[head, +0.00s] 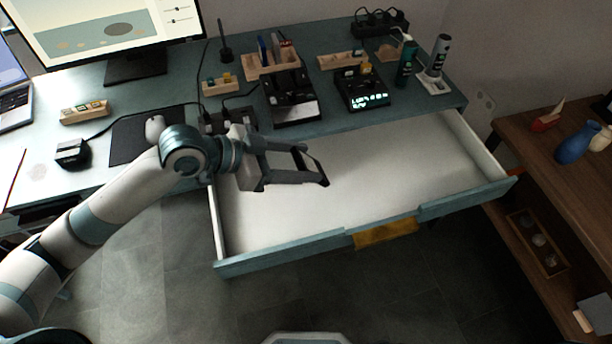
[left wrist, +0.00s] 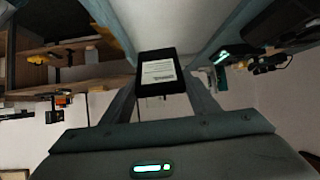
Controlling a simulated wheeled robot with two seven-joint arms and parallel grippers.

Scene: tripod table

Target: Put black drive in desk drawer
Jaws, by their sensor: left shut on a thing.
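The black drive (left wrist: 158,70), a flat dark block with a white label, is held between the two fingers of my left gripper (head: 318,166) in the left wrist view. In the head view the drive shows only as a thin dark shape at the fingertips. My left gripper is shut on it, reaching in from the left over the left half of the desk drawer (head: 400,170). The drawer is pulled open, with a white interior, a teal front and a yellow handle (head: 385,233); its visible floor is empty. My right gripper is not in view.
The teal desk (head: 230,75) carries a monitor (head: 110,25), a black dock (head: 292,105), a lit clock device (head: 365,90), bottles (head: 440,55) and a black mouse pad (head: 135,135). A brown shelf (head: 540,150) stands at the right. The drawer's middle and right are clear.

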